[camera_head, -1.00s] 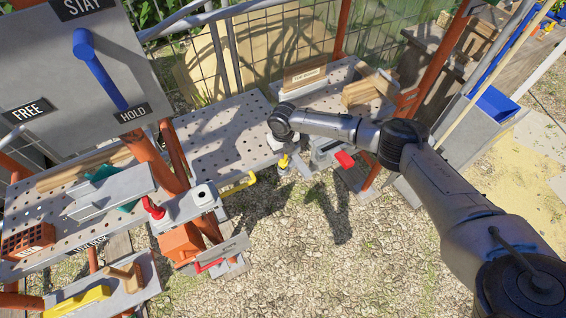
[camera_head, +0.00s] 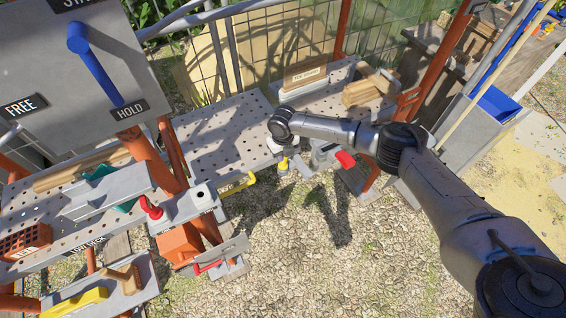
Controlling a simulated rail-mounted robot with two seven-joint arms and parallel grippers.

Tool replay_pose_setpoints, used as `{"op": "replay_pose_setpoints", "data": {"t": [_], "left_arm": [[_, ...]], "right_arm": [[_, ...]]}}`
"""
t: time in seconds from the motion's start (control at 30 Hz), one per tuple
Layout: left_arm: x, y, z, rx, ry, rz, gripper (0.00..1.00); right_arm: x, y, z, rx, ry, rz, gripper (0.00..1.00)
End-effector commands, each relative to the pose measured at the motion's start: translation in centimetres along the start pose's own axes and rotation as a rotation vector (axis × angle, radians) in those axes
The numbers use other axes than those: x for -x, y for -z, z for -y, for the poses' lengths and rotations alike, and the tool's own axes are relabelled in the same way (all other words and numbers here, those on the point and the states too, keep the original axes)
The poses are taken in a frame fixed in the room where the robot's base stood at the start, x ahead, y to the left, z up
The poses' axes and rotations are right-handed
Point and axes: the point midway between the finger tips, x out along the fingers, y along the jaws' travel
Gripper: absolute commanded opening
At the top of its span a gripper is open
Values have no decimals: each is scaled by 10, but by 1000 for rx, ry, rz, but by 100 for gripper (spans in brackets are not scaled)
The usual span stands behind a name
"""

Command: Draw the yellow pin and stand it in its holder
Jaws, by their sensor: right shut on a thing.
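My right gripper (camera_head: 281,148) is at the front edge of the middle perforated deck, pointing down, with my arm coming in from the right. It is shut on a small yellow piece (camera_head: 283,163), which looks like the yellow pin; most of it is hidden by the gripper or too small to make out. A pale block with a dark hole in its top (camera_head: 202,194) stands at the right end of the left deck and may be the holder; I cannot tell for sure. My left gripper is out of view.
A red-handled piece (camera_head: 151,208) stands beside the pale block. A yellow bar handle (camera_head: 238,185) hangs at the middle deck's (camera_head: 218,135) front edge. Another red handle (camera_head: 345,159) is right of my gripper. A grey panel with a blue lever (camera_head: 97,68) rises at upper left. Gravel in front is clear.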

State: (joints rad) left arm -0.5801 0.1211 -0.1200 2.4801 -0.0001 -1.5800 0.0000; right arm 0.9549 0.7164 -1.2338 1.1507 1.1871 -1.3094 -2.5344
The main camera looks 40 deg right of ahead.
Motion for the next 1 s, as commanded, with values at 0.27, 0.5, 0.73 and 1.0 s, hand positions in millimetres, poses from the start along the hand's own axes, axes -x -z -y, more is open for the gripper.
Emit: {"op": "replay_pose_setpoints", "data": {"t": [0.27,0.5,0.73,1.0], "left_arm": [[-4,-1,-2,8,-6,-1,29],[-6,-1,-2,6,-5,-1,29],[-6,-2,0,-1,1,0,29],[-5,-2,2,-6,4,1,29]], "right_arm": [[-6,0,0,0,0,0,0],[-8,0,0,0,0,0,22],[-8,0,0,0,0,0,44],[-8,0,0,0,1,0,46]]}}
